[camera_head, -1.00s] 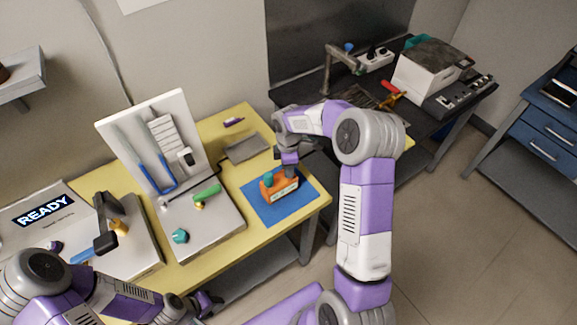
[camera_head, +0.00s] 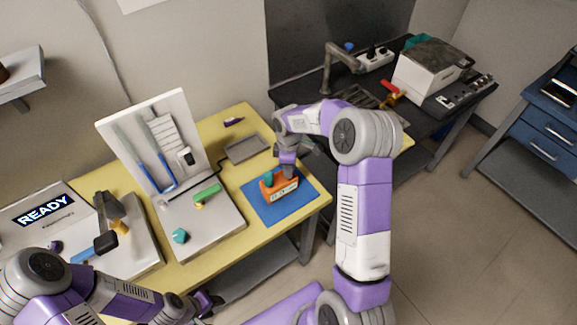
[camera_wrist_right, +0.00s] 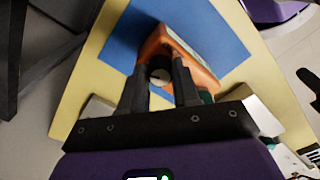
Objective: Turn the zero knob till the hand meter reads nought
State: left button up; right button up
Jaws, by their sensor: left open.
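The orange hand meter (camera_head: 283,190) stands on a blue mat (camera_head: 258,208) at the table's right end. It has a teal part on top and a pale face too small to read. My right gripper (camera_head: 287,172) is at the meter from above. In the right wrist view, the fingers (camera_wrist_right: 160,72) stand either side of a small round dark knob with a pale cap (camera_wrist_right: 160,76) and seem closed on it. The orange meter body (camera_wrist_right: 152,48) lies beyond. My left gripper (camera_head: 212,301) is open and empty near the table's front edge, away from the meter.
A grey tray (camera_head: 246,148) lies behind the mat. A white board with tools (camera_head: 172,105) stands left of it, with a green-handled tool (camera_head: 207,195) and a teal piece (camera_head: 180,236) on its base.

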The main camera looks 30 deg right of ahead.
jog(key=o, duration=0.4)
notch_tip(320, 180, up, 8)
jog(key=shift+f+p, duration=0.15)
jog(key=shift+p, duration=0.45)
